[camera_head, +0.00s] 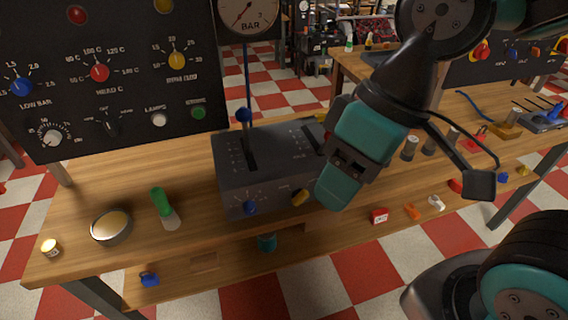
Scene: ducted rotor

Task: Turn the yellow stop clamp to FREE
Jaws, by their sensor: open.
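A yellow knob (300,197), which looks like the stop clamp, sits on the lower right of the front face of the dark grey lever box (233,189). It looks tilted, and its FREE marking is too small to read. Another small yellow part (321,118) shows at the box's far right edge, partly hidden behind my gripper. My gripper (349,162), with teal fingers, is open and empty. It hangs over the right end of the box, above and right of the yellow knob, and hides part of the box. No contact with the knob is visible.
A green-handled tool (162,207) and round dish (111,226) lie left on the wooden bench (92,190). A dark control panel (110,75) rises behind.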

